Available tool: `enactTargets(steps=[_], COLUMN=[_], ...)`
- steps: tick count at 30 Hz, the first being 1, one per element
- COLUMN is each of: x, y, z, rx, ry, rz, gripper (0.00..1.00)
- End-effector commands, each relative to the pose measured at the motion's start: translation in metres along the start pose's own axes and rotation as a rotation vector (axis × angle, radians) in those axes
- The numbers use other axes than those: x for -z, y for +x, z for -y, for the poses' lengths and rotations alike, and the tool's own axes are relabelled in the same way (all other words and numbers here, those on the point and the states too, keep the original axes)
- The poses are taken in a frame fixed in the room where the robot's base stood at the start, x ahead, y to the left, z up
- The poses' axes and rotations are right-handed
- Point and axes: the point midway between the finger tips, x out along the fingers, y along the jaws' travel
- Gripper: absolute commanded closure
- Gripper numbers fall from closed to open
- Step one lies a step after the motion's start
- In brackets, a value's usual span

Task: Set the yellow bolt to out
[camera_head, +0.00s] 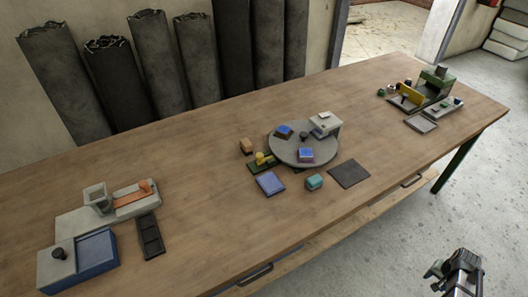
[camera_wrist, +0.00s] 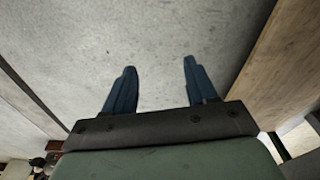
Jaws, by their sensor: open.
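A small yellow knobbed piece (camera_head: 262,158) sits on a dark green base (camera_head: 259,167) near the middle of the table, at the left edge of a round grey plate. A second yellow part (camera_head: 411,94) stands slanted in a green fixture (camera_head: 436,84) at the far right end. The frames do not show clearly which one is the bolt or how it is set. My gripper (camera_head: 458,268) is beyond the table's front edge at the lower right, far from both. In the wrist view my gripper (camera_wrist: 160,64) has its two blue fingers apart, with nothing between them.
The round grey plate (camera_head: 290,155) carries blue-topped blocks and a grey box. A blue tile (camera_head: 270,183), teal block (camera_head: 314,182) and dark mat (camera_head: 349,174) lie before it. A grey-and-blue box (camera_head: 78,262) stands left. Dark rolls (camera_head: 158,60) lean behind the table.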

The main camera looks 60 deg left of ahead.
Motion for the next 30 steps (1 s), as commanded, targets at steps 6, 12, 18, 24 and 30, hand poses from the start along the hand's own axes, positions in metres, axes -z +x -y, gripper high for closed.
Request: enactTargets(steps=[6,12,18,24,30], x=[0.094,0.165,0.221,0.237,0.192], y=[-0.061,-0.129,-0.209,-0.29,-0.323], z=[0.056,0.113,0.183,0.289,0.392], rx=[0.025,0.057,0.1,0.156,0.182], ry=[-0.045,-0.084,-0.125,-0.19,-0.258], rz=[-0.148,-0.277,-0.393,-0.44,-0.361], gripper=[0.43,0.43,0.43,0.43,0.43])
